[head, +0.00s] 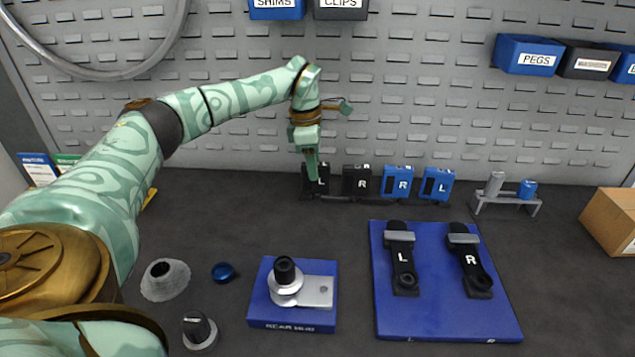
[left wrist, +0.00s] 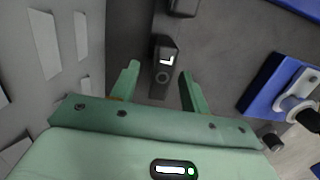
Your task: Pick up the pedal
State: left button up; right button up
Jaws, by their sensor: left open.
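Several pedals stand in a row by the back wall. From left to right they are a black L pedal (head: 322,183), a black R pedal (head: 357,182), a blue R pedal (head: 398,180) and a blue L pedal (head: 437,184). My left gripper (head: 312,172) points down at the black L pedal and partly covers it. In the left wrist view, the open left gripper (left wrist: 160,86) has its fingers apart, with the black L pedal (left wrist: 165,50) lying beyond and between them. Contact cannot be told. My right gripper is not in view.
A blue board (head: 445,318) holds two crank arms marked L and R. A blue rear hub block (head: 290,322) stands left of it. A grey stand (head: 507,207) and a cardboard box (head: 612,222) are at right. A pegboard wall (head: 420,90) closes the back.

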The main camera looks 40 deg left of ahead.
aim_at(319, 192)
pick_arm(q)
jog(key=f, duration=0.1)
jog(key=f+b, duration=0.1)
jog(key=f, duration=0.1)
jog(key=f+b, duration=0.1)
jog(key=shift+w+d+f, duration=0.15)
jog(key=shift+d+f, duration=0.1)
jog(key=shift+d, duration=0.05)
jog(key=shift+w+f+b, duration=0.1)
jog(key=shift+f+b, duration=0.2)
jog(key=shift+f, duration=0.1)
jog(key=shift+r, duration=0.2)
grip_shut()
